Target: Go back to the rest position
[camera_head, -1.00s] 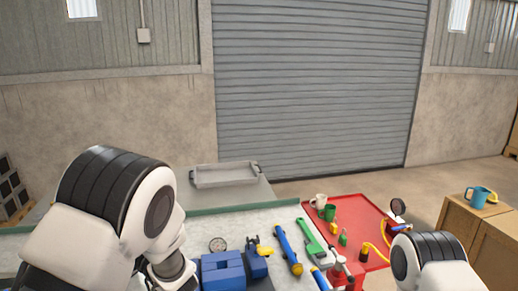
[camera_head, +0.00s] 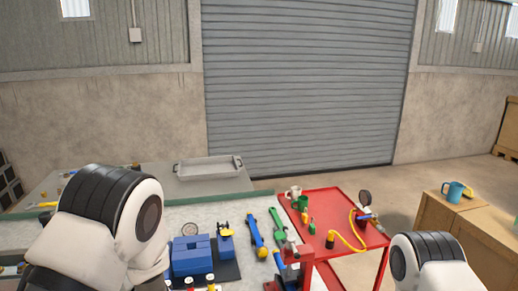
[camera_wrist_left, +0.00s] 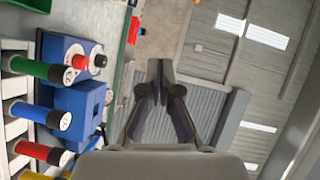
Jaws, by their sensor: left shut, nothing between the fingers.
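My left gripper (camera_wrist_left: 160,75) shows in the left wrist view with its fingers together and nothing between them. It points at the grey roller shutter and wall and touches nothing visible. In the head view my left arm's large white and black joint stands at the lower left, in front of the workbench; its gripper is hidden or out of frame. My right arm's white and black joint shows at the lower right; the right gripper is out of frame.
The workbench (camera_head: 205,213) carries a blue block (camera_head: 192,256) and tools. A red table (camera_head: 325,200) holds mugs (camera_head: 293,193) and a yellow hose (camera_head: 345,238). A grey tray (camera_head: 208,169) lies behind.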

